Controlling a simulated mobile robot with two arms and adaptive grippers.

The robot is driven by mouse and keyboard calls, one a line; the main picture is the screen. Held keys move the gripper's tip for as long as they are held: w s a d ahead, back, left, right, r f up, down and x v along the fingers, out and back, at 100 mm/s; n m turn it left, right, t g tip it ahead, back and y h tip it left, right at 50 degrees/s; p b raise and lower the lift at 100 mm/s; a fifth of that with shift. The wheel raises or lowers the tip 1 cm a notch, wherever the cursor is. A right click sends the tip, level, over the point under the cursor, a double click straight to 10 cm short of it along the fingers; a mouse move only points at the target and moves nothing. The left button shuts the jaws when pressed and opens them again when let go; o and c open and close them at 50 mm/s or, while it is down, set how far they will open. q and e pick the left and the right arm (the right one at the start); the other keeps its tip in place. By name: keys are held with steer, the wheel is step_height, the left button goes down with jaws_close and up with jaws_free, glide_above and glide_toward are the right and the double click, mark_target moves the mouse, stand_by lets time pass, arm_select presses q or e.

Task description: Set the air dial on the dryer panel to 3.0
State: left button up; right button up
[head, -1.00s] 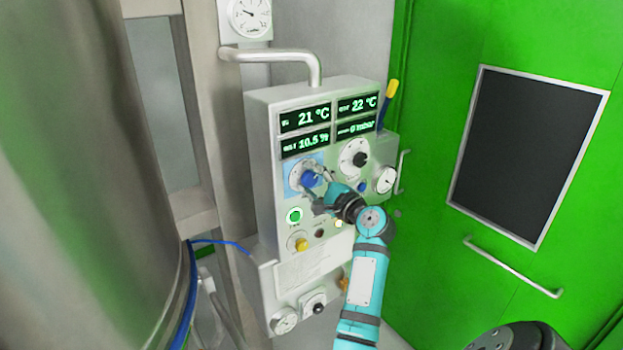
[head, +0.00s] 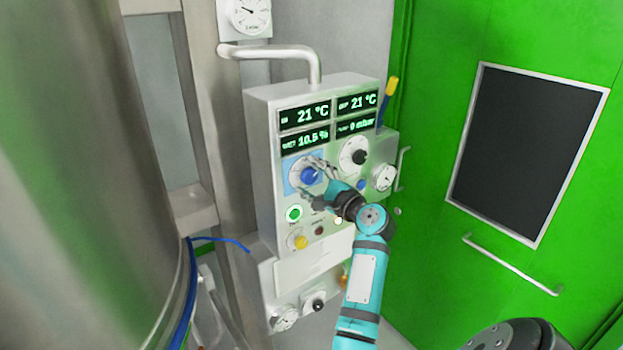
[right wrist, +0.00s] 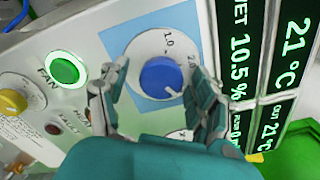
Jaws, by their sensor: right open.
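The dryer panel (head: 262,150) is a pale box on the wall in the head view. Its blue knob (head: 309,175) sits on a white dial over a light-blue square. In the right wrist view the blue knob (right wrist: 161,76) lies between my right fingers, with a white mark toward the lower right. The scale marks 1.0 and part of a 2 show; the rest is hidden by the fingers. My right gripper (head: 314,180) is open around the knob; contact cannot be told. It also shows in the right wrist view (right wrist: 155,80). My left gripper is not in view.
A black knob (head: 360,157) and a gauge (head: 384,177) sit right of the blue knob. The lit green FAN button (head: 294,213) and a yellow knob (head: 300,242) are below. A steel vessel (head: 70,180) stands left; a green door (head: 430,230) is right.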

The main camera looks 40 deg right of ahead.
steer(key=shift+s, duration=0.15)
steer(key=s+a, duration=0.1)
steer(key=s, duration=1)
steer(key=shift+s+a, duration=0.15)
steer(key=shift+s, duration=0.2)
